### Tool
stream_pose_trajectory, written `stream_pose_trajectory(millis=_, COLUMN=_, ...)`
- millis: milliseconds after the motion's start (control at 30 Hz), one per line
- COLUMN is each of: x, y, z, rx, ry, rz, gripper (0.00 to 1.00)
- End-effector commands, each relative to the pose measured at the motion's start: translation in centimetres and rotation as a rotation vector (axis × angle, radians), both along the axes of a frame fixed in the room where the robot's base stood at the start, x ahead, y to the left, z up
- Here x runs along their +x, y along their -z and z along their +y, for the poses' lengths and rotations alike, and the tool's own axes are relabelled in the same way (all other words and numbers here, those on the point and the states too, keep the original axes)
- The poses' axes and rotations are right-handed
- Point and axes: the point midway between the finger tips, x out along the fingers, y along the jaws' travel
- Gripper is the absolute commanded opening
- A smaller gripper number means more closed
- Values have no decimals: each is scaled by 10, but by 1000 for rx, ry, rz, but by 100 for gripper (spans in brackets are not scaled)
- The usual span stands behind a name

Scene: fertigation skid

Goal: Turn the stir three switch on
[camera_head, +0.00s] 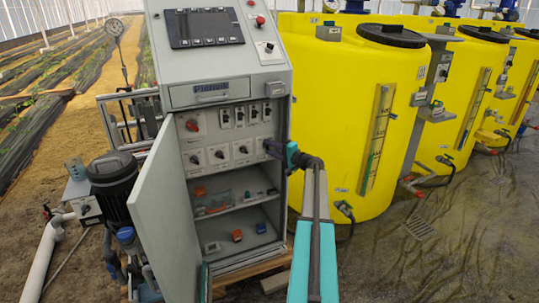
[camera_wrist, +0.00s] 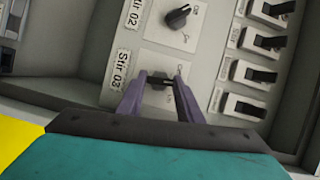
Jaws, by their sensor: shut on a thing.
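The Stir 03 switch (camera_wrist: 157,81) is a dark rotary knob on the grey panel, beside its white "Stir 03" label (camera_wrist: 117,70) in the wrist view. My gripper (camera_wrist: 158,77) has its two purple fingers shut on the knob from both sides. The fingers hide part of the knob, so I cannot tell which way it points. The Stir 02 switch (camera_wrist: 177,17) is a black knob just above it. In the head view my gripper (camera_head: 268,147) reaches the right end of the lower knob row and hides the switch there.
The cabinet (camera_head: 180,80) has its door (camera_head: 160,205) swung open at the left. Black toggle switches (camera_wrist: 264,42) sit close to the right of the knobs in the wrist view. Shelves (camera_head: 250,220) with small parts lie below. Yellow tanks (camera_head: 335,90) stand close at the right.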

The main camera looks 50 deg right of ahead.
Motion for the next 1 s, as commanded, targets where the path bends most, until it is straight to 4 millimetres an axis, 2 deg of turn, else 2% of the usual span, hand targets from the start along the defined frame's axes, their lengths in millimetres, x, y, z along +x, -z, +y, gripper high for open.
stream_pose_trajectory(millis=700, x=1, y=6, z=-1, rx=611, ry=5, rz=-252, gripper=10)
stream_pose_trajectory(millis=1000, x=2, y=7, z=0, rx=797, ry=4, rz=-326, gripper=10)
